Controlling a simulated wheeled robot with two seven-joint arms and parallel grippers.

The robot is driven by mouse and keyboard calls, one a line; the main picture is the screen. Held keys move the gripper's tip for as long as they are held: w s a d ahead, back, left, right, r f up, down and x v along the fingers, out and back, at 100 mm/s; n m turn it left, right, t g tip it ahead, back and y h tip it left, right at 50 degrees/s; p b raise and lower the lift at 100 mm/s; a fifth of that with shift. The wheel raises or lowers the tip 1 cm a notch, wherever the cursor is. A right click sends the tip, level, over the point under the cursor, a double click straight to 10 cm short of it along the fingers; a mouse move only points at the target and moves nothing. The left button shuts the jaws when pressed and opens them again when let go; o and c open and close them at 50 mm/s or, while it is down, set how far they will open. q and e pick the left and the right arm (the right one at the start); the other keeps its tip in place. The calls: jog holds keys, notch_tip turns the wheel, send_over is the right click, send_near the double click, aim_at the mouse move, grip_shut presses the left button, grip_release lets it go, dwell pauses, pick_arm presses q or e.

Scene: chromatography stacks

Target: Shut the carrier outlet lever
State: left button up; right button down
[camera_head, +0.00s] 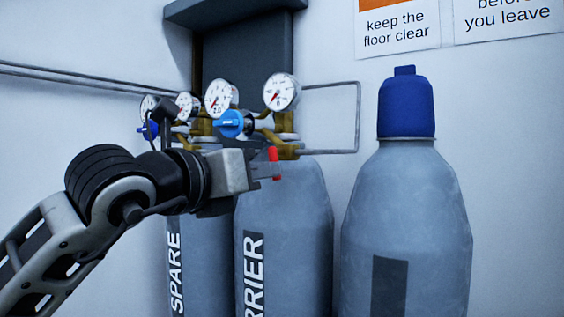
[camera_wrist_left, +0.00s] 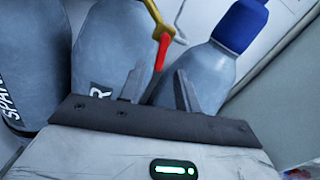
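The carrier outlet lever is a red handle (camera_head: 273,156) at the brass outlet fitting on top of the grey carrier cylinder (camera_head: 285,215). It hangs roughly downward in the head view. In the left wrist view the red lever (camera_wrist_left: 162,52) points from the brass fitting (camera_wrist_left: 160,20) toward my gripper. My left gripper (camera_head: 266,168) is right at the lever, overlapping its lower part in the head view. In the wrist view the left gripper (camera_wrist_left: 159,76) has its two fingers apart, with the lever's free end between the tips. I cannot tell whether they touch it. My right gripper is not in view.
The spare cylinder (camera_head: 202,255) stands to the left, and a blue-capped cylinder (camera_head: 405,220) to the right. Pressure gauges (camera_head: 281,92), a blue regulator knob (camera_head: 231,124) and a thin pipe loop (camera_head: 358,115) sit close above and beside the lever. The white wall is behind.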

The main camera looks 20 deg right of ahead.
pick_arm(q)
jog(key=p+x, duration=0.2)
jog(key=x, duration=0.5)
jog(key=shift+w+d, duration=0.25)
jog(key=shift+d, duration=0.1)
grip_shut()
